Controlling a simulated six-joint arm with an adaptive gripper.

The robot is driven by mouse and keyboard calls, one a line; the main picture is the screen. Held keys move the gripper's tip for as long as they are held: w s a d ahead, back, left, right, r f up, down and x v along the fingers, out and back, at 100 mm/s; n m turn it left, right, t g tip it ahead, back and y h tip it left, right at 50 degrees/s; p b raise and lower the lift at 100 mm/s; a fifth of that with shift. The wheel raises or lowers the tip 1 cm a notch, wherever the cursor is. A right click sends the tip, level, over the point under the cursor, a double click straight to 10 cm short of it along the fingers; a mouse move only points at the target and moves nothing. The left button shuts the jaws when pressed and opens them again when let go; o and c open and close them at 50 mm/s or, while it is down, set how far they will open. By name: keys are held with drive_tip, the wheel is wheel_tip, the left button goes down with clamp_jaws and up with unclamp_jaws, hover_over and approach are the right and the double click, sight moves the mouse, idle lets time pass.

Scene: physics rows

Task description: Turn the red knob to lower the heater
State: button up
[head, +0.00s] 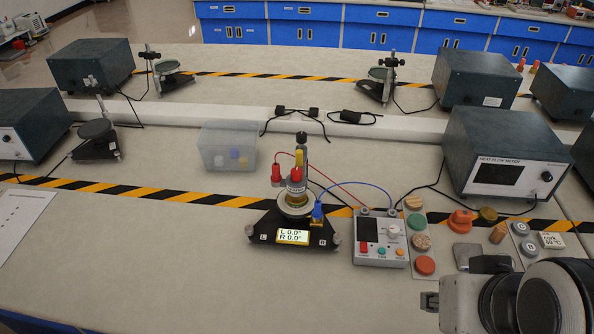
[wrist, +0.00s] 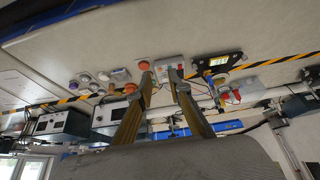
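A white control box (head: 380,238) sits right of the central apparatus. It has a dark screen, a pale round knob (head: 393,229) and a red square control (head: 363,248). A round red-orange disc (head: 425,265) lies right of the box, and a red-orange knob-shaped piece (head: 460,221) lies farther right. I cannot tell which is the red knob. The apparatus (head: 296,200) carries a stacked cylinder with red terminals and a lit display. My gripper (wrist: 160,76) is open and empty in the wrist view, its fingers pointing toward the control box (wrist: 169,70); its fingertips are hidden in the head view.
Coloured discs, a metal plate and a small labelled display (head: 551,240) lie at the right. A heat flow meter (head: 505,160) stands behind them. A clear plastic bin (head: 228,146) stands left.

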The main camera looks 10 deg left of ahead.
drive_tip(key=shift+o, duration=1.1)
drive_tip(key=shift+w, duration=0.15)
drive_tip(key=w+a+f+n+t+y, duration=0.1)
drive_tip(key=w+a+f+n+t, duration=0.15)
drive_tip(key=w, duration=0.95)
drive_tip(key=w+a+f+n+t, duration=0.1)
drive_tip(key=w+a+t, duration=0.15)
drive_tip(key=w, duration=0.95)
drive_tip(key=n+t+y, duration=0.3)
drive_tip(key=t+y, duration=0.1)
drive_tip(key=y, duration=0.5)
approach(297, 175)
drive_tip(key=shift+w+a+f, duration=0.35)
drive_tip(key=shift+w+f, duration=0.35)
drive_tip(key=shift+w, duration=0.2)
